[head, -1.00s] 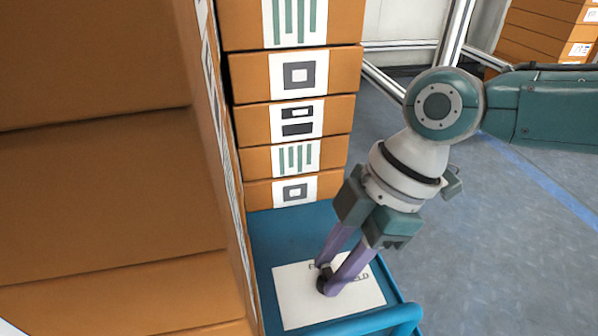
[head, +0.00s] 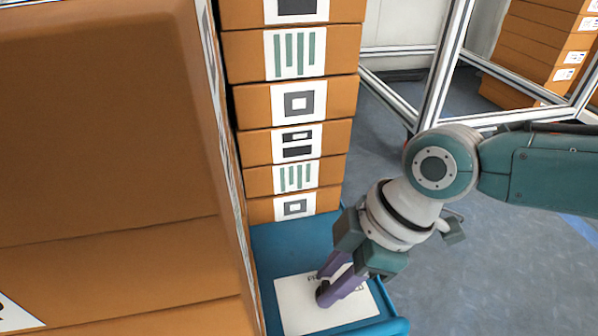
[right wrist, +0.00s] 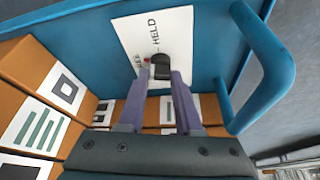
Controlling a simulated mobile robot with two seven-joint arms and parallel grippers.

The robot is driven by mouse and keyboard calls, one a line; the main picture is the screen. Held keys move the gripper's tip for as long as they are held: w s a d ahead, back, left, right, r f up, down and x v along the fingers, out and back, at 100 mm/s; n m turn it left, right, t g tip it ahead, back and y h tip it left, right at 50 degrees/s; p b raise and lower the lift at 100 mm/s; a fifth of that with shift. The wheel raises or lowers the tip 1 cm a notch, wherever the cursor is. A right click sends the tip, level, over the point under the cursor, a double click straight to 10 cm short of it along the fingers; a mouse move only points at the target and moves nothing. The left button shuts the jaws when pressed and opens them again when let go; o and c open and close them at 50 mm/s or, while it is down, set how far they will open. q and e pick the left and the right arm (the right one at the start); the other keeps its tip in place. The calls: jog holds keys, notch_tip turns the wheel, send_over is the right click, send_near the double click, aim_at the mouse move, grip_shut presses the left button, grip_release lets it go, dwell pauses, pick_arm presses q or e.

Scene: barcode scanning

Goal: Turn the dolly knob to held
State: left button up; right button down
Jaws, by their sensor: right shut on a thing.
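The dolly (head: 285,237) is blue and carries a white label plate (head: 293,309) on its deck. In the right wrist view the plate (right wrist: 130,36) shows the word HELD and a second, partly hidden word. A dark knob (right wrist: 161,66) sits on the plate between my purple fingertips. My right gripper (head: 326,284) reaches down to the plate and is shut on the knob; its fingertips also show in the right wrist view (right wrist: 162,76). The fingers mostly hide the knob in the head view. I cannot tell which word it points to. My left gripper is not in view.
A stack of brown labelled boxes (head: 252,103) stands on the dolly behind the plate. Large brown boxes (head: 110,130) fill the left side. The dolly's blue handle (right wrist: 275,72) curves beside my right gripper. A metal frame (head: 446,70) and more boxes stand behind; grey floor is open at right.

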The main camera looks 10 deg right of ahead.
jog(key=m+p, duration=0.2)
jog(key=m+t+p, duration=0.1)
jog(key=p, duration=0.1)
jog(key=m+h+p, duration=0.1)
jog(key=m, duration=0.1)
jog(key=shift+s+a+r+m+t+p, duration=0.1)
jog(key=shift+s+r+m+t+p, duration=0.2)
jog(key=shift+t+p, duration=0.1)
jog(key=m+p, duration=0.2)
jog(key=shift+a+f+m+t+h, duration=0.1)
jog(key=shift+m+t+h, duration=0.3)
jog(key=shift+m+h+p, duration=0.3)
jog(key=shift+m+p, duration=0.1)
jog(key=shift+m, duration=0.5)
jog(key=shift+a+f+m+t+h, duration=0.15)
jog(key=shift+m+t+h, duration=0.2)
jog(key=shift+m, duration=0.85)
jog(key=shift+m+h, duration=0.55)
jog(key=shift+m, duration=0.55)
jog(key=c, duration=0.6)
grip_release()
